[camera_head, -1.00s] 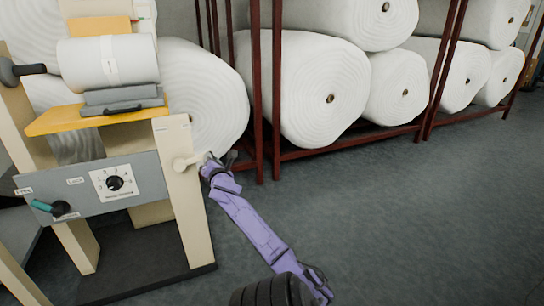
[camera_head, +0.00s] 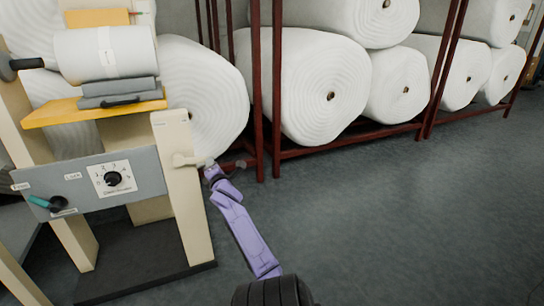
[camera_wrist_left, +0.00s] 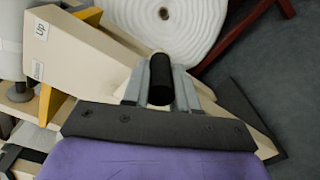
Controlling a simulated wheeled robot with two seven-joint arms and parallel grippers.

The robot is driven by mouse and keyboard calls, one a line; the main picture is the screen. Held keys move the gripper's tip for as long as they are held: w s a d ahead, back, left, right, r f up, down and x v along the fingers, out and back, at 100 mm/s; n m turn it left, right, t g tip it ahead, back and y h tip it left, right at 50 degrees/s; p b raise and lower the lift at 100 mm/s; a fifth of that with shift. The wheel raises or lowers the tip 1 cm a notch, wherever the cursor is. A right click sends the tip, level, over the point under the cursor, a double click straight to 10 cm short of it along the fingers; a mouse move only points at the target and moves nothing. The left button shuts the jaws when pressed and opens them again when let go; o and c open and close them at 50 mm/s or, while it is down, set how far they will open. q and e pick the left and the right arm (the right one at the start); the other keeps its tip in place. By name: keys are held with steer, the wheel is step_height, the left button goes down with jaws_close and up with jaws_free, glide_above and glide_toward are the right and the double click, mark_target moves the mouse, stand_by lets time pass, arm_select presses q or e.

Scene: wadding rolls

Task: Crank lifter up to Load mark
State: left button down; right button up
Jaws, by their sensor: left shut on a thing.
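The lifter is a cream frame (camera_head: 188,215) at the left of the head view. Its yellow platform (camera_head: 70,112) carries a white wrapped roll (camera_head: 105,53) and grey pieces. The cream crank (camera_head: 187,160) sticks out from the right post. My left gripper (camera_head: 212,166) is at the crank's outer end, small and partly hidden in the head view. In the left wrist view its fingers (camera_wrist_left: 160,83) are shut around the crank's black handle (camera_wrist_left: 160,72). A post there bears an "UP" label (camera_wrist_left: 41,32). My right gripper is not in view.
A grey panel (camera_head: 150,177) on the lifter holds a numbered dial (camera_head: 112,179) and a teal-handled switch (camera_head: 45,203). Red racks (camera_head: 276,90) with large white rolls (camera_head: 310,85) stand behind. The grey floor (camera_head: 390,220) to the right is clear.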

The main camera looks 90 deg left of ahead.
arm_select(q)
steer(key=shift+f, duration=0.25)
steer(key=c, duration=0.9)
jaws_free()
steer(key=shift+r, duration=0.15)
steer(key=p+v, duration=0.1)
steer(key=v, duration=0.9)
steer(key=shift+d+r+p, duration=0.1)
steer(key=shift+d+p, duration=0.2)
steer(key=shift+p, duration=0.05)
